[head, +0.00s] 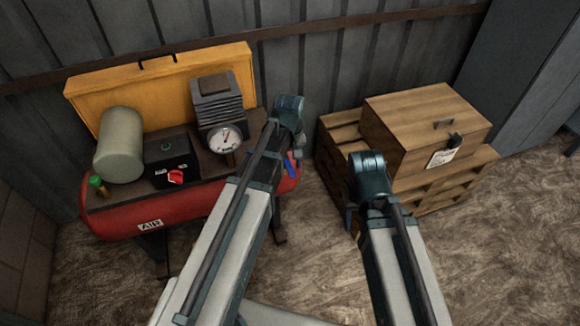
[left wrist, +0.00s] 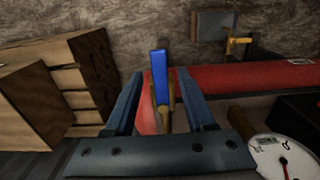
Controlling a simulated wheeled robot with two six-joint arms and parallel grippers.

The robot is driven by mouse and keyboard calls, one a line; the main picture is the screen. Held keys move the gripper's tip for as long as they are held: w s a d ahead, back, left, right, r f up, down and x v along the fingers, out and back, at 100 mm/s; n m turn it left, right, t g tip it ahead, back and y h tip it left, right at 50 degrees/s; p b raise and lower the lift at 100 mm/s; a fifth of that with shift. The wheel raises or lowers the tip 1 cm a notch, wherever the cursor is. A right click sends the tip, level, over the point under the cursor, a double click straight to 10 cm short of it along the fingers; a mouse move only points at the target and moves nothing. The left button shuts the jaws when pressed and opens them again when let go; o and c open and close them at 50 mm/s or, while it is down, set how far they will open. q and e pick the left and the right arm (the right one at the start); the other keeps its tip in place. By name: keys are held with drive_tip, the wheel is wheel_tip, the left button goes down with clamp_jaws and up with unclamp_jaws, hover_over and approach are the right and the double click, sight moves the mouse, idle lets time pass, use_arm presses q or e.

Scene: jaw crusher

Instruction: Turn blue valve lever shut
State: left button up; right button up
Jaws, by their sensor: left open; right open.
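The blue valve lever (head: 291,163) is at the right end of the red air tank (head: 220,198), partly behind my left arm in the head view. In the left wrist view the blue lever (left wrist: 159,75) stands between the two fingers of my left gripper (left wrist: 160,76), with brass fittings close by. The fingers are open, with a gap on each side of the lever. In the head view the left gripper (head: 298,145) is mostly hidden by its own wrist. My right gripper (head: 352,212) is by the wooden pallets, largely hidden by its wrist, and open; I see nothing in it.
A gauge (head: 225,139), a black box with a red knob (head: 176,177) and a grey-green cylinder (head: 119,145) stand on the compressor. A yellow case (head: 160,85) is behind. A wooden crate (head: 425,125) sits on stacked pallets (head: 340,150) at right. Floor in front is clear.

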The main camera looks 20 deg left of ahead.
use_arm(q)
clamp_jaws()
idle(1.4)
